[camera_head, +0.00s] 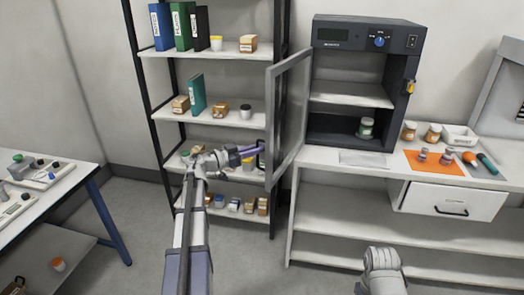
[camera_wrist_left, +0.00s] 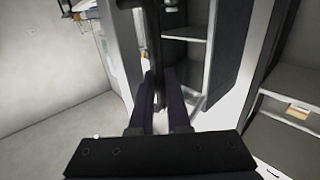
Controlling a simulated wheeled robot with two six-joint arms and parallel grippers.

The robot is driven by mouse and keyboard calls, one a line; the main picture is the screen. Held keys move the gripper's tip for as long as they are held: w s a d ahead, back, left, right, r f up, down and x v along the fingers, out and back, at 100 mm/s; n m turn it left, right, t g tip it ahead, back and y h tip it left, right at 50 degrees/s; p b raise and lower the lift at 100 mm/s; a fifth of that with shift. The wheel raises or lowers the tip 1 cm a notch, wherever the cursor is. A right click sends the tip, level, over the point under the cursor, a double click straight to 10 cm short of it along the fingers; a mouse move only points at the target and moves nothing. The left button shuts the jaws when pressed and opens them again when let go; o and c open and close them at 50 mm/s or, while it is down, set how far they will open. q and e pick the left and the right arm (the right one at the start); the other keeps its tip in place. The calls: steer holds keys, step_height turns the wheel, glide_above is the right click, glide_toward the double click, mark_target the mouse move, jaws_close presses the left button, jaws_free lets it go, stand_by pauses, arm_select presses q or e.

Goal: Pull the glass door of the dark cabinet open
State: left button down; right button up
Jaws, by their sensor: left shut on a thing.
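The dark cabinet (camera_head: 330,140) stands on the white bench in the head view, with a shelf inside. Its glass door (camera_head: 290,115) hangs at the left side and stands wide open, swung out toward me. My left gripper (camera_head: 254,152) is at the door's free edge, shut on the door handle. In the left wrist view the two fingers (camera_wrist_left: 160,100) close around the dark upright handle (camera_wrist_left: 153,45). Of my right arm only a grey link shows low in the head view; its gripper is not seen.
A black-framed shelf rack (camera_head: 160,120) with binders and boxes stands close behind the door and left arm. An orange mat (camera_head: 437,170) with small items lies right of the cabinet. A side table (camera_head: 45,205) is at left. The floor between is clear.

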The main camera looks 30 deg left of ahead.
arm_select(q)
steer(key=shift+w+a, duration=0.1)
steer(key=shift+a, duration=0.3)
steer(key=c, duration=1)
jaws_free()
steer(key=shift+a, duration=0.15)
steer(key=shift+o, duration=0.5)
steer(key=shift+s, duration=0.2)
steer(key=v, duration=0.7)
steer(key=shift+s, duration=0.25)
steer(key=shift+a, duration=0.1)
